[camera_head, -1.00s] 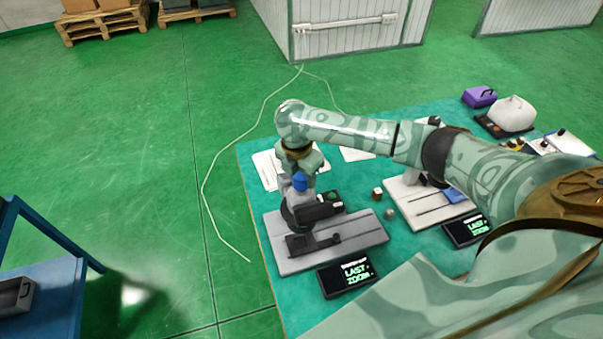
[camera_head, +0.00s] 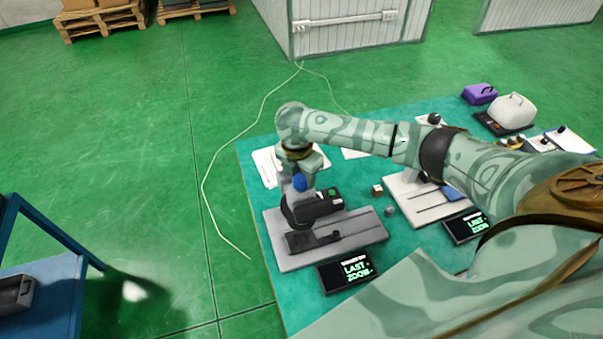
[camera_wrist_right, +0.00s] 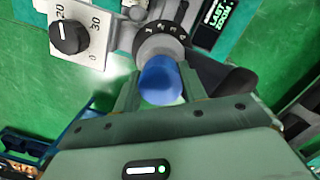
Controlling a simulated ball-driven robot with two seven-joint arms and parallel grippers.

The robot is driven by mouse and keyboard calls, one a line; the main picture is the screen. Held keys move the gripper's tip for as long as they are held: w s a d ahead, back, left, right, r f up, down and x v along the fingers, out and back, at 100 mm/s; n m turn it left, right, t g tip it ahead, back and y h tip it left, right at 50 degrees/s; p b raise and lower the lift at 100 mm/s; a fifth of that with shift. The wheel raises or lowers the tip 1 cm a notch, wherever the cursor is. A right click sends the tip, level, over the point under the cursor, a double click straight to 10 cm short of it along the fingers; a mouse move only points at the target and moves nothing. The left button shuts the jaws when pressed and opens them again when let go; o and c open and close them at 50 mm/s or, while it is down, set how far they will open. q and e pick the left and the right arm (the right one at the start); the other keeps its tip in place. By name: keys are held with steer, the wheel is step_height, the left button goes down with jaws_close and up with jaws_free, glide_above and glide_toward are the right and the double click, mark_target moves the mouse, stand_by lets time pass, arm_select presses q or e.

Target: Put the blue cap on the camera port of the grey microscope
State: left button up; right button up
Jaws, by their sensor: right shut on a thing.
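The blue cap (camera_head: 300,183) is between the fingers of my right gripper (camera_head: 299,174), above the microscope on the left of the mat. My right gripper also shows in the right wrist view (camera_wrist_right: 160,85), shut on the blue cap (camera_wrist_right: 161,82). In that view the cap lies right at the end of a round grey port (camera_wrist_right: 158,46), roughly in line with it. I cannot tell whether it is seated. The grey microscope (camera_head: 318,206) stands on a grey base plate (camera_head: 352,234). My left gripper is not in view.
A small screen (camera_head: 346,271) stands in front of the microscope. To the right, a second base plate (camera_head: 405,192) and screen (camera_head: 465,224) are partly hidden by my right arm. Two small cubes lie between the plates. A blue bench (camera_head: 55,290) stands at the left.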

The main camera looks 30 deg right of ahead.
steer(key=shift+f, duration=0.4)
stand_by(0.6)
steer(key=o, duration=1.5)
steer(key=shift+r+p, duration=0.1)
steer(key=shift+p, duration=0.2)
step_height(320, 180, up, 5)
steer(key=p, duration=0.6)
steer(key=shift+f, duration=0.2)
steer(key=shift+r, duration=1.1)
